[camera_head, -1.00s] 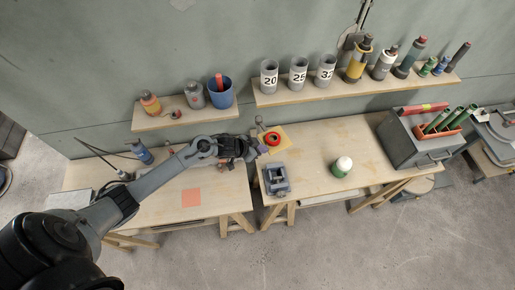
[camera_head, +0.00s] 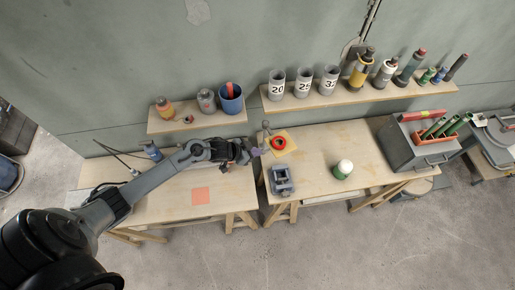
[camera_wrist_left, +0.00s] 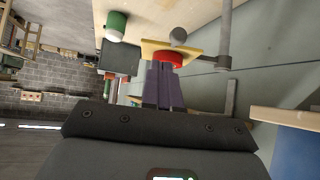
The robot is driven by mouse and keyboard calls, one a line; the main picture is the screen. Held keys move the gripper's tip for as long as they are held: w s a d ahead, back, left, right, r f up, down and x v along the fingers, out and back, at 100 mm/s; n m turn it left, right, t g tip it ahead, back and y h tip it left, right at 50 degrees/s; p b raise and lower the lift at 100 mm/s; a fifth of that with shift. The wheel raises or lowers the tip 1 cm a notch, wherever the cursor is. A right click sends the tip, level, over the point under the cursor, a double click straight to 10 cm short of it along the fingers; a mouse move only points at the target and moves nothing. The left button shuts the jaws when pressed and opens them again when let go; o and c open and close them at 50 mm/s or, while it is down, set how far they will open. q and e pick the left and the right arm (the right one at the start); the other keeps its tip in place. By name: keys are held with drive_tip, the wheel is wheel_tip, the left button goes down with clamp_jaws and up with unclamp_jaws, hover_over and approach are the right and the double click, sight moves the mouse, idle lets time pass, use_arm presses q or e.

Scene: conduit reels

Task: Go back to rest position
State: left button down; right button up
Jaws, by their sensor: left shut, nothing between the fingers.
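My left gripper (camera_head: 246,153) is over the wooden tables, near the gap between them, just left of a red ring (camera_head: 278,143) on a yellow square pad (camera_head: 291,147). In the left wrist view its two purple fingers (camera_wrist_left: 163,82) are together, with nothing held. Beyond the fingertips, that view shows the red ring (camera_wrist_left: 168,57) and the yellow pad (camera_wrist_left: 150,47). The ring looks apart from the gripper in the head view. My right gripper is not in view.
A grey vise (camera_head: 283,187) and a green and white roll (camera_head: 343,168) stand on the right table. A grey toolbox (camera_head: 410,152) is far right. Wall shelves (camera_head: 350,96) hold several cups and tubes.

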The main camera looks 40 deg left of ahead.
use_arm(q)
drive_tip(key=s+d+f+g+p, duration=0.1)
drive_tip(key=s+d+f, duration=0.2)
drive_tip(key=s, duration=0.4)
drive_tip(key=s+d+r+n, duration=0.2)
drive_tip(key=s+d, duration=0.5)
drive_tip(key=d, duration=0.3)
drive_tip(key=s+a+r+g+y, duration=0.1)
drive_tip(key=s+r+g+y, duration=0.1)
drive_tip(key=s+r, duration=0.3)
drive_tip(key=s+a+r+n+g+y, duration=0.1)
drive_tip(key=s+a+r+g, duration=0.1)
drive_tip(key=s+r, duration=0.4)
wheel_tip(320, 180, up, 4)
drive_tip(key=shift+s+a+f+y, duration=0.1)
drive_tip(key=shift+s+a+y, duration=0.15)
drive_tip(key=shift+y, duration=0.15)
